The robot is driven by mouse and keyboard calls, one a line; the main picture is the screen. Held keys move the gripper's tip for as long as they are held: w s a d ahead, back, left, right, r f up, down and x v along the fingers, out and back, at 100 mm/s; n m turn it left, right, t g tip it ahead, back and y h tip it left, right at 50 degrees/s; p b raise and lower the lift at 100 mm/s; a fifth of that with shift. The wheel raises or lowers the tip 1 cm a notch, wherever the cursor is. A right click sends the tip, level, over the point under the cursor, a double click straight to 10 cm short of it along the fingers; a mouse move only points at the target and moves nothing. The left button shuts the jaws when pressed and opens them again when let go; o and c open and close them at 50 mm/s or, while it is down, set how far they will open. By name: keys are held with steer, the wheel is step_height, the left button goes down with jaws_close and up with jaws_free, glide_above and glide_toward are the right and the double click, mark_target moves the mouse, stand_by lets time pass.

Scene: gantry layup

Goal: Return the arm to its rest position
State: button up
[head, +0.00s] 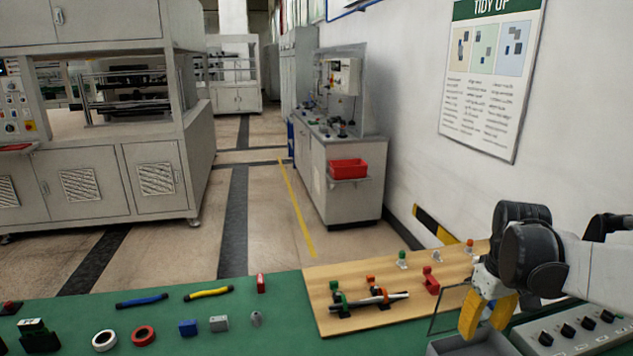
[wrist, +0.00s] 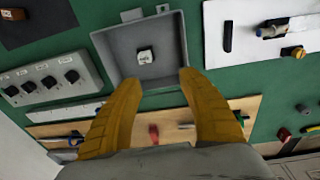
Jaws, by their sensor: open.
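My arm (head: 590,268) reaches in from the right edge of the head view. My gripper (head: 490,316) has yellow fingers that point down over an open grey box at the table's front right. In the wrist view my gripper (wrist: 160,100) has its two fingers spread apart with nothing between them. The grey box (wrist: 112,62) lies just beyond the fingertips in that view, with a small white piece with a dark centre (wrist: 145,56) inside. In the head view the fingers hide part of the box (head: 450,346).
A wooden board (head: 325,290) with clamped rods and fittings lies left of my gripper. A grey knob panel (head: 570,333) stands close on the right. A white wall (head: 410,130) rises behind.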

steer(key=s+a+r+t, duration=0.1)
steer(key=s+a+t, duration=0.2)
steer(key=a, duration=0.6)
steer(key=s+a+r+m+t, duration=0.1)
steer(key=s+a+r+t, duration=0.1)
steer(key=s+a, duration=0.5)
steer(key=a+t, duration=0.1)
steer(key=a, duration=0.1)
steer(key=shift+a, duration=0.35)
steer(key=shift+s, duration=0.1)
